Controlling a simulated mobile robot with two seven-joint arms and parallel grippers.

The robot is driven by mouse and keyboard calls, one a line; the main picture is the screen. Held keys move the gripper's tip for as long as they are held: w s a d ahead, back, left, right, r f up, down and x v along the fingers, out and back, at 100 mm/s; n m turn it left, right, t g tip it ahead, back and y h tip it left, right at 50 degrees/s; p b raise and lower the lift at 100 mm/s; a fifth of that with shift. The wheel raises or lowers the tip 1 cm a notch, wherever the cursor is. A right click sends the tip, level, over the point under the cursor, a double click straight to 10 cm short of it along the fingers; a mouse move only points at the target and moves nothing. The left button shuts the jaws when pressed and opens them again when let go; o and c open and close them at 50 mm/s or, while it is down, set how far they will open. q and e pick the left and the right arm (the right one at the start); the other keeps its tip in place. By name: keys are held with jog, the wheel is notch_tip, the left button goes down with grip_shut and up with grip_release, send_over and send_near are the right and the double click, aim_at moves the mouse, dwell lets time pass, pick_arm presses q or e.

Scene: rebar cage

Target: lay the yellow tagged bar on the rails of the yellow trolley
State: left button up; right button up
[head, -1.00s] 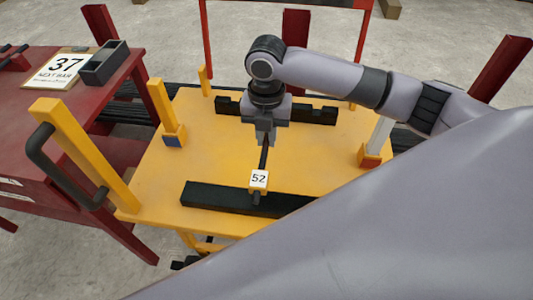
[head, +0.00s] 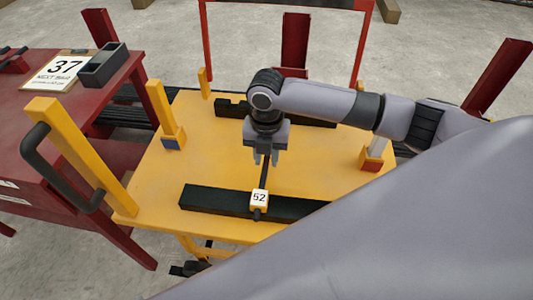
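The yellow trolley (head: 160,205) has two black rails on its top, a front rail (head: 215,200) and a notched back rail (head: 312,121). The dark bar (head: 264,174) with a yellow tag (head: 259,198) reading 52 runs front to back. Its near end rests on the front rail; its far part is hidden behind my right gripper, so I cannot see its seat on the back rail. My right gripper (head: 265,160) points down over the bar, its two fingers apart with a gap between them. My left gripper is not in view.
A red table (head: 30,105) at left carries a card (head: 62,69) reading 37 and a grey box (head: 104,65). Yellow posts (head: 160,108) and a black handle (head: 55,165) rise at the trolley's left side. A red frame (head: 363,40) stands behind.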

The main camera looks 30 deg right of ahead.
jog(key=shift+o, duration=0.2)
jog(key=shift+r, duration=0.1)
notch_tip(320, 180, up, 12)
jog(key=p, duration=0.2)
dwell(0.3)
dwell(0.4)
